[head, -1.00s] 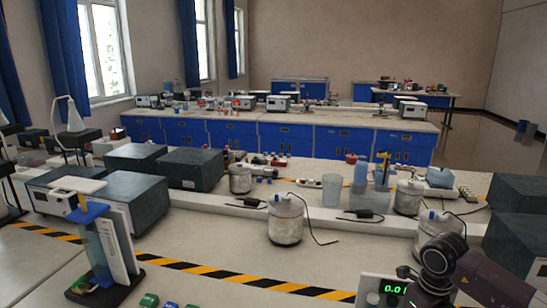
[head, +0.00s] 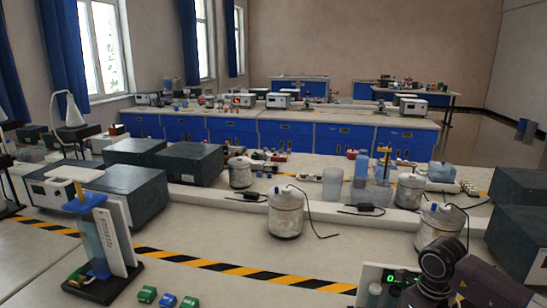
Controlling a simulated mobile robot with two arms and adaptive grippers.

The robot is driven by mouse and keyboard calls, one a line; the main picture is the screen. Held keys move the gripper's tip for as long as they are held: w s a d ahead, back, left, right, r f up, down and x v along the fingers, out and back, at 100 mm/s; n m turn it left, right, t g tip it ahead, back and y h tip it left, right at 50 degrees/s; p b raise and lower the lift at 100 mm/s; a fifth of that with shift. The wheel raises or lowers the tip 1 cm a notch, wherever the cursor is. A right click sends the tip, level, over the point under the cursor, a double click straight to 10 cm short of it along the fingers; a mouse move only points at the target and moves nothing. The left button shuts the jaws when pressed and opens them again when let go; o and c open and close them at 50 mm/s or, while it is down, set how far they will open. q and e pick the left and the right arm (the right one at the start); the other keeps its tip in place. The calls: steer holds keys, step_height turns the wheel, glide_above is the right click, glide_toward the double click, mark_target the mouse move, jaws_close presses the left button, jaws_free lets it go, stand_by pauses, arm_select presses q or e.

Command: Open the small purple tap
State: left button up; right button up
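I cannot make out a small purple tap in the head view. A blue and white stand (head: 100,245) with a clear blue column is on the near bench at the left; no purple tap can be told on it. A dark, rounded part of my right arm is in the lower right corner, in front of the near bench. No fingertips of my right gripper show. My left arm and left gripper are out of view.
White jars with cables (head: 285,215) stand along the bench. Small green and blue blocks (head: 168,300) lie at the front edge. A meter with a green display (head: 382,285) is beside my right arm. Dark boxes (head: 518,242) stand at the right.

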steer(key=shift+f, duration=0.3)
steer(key=shift+r, duration=0.35)
steer(key=shift+c, duration=0.2)
jaws_close()
steer(key=shift+f+n+b, duration=0.15)
steer(key=shift+n+b, duration=0.5)
steer(key=shift+n, duration=0.45)
steer(key=shift+n+b, duration=0.3)
steer(key=shift+n, duration=0.9)
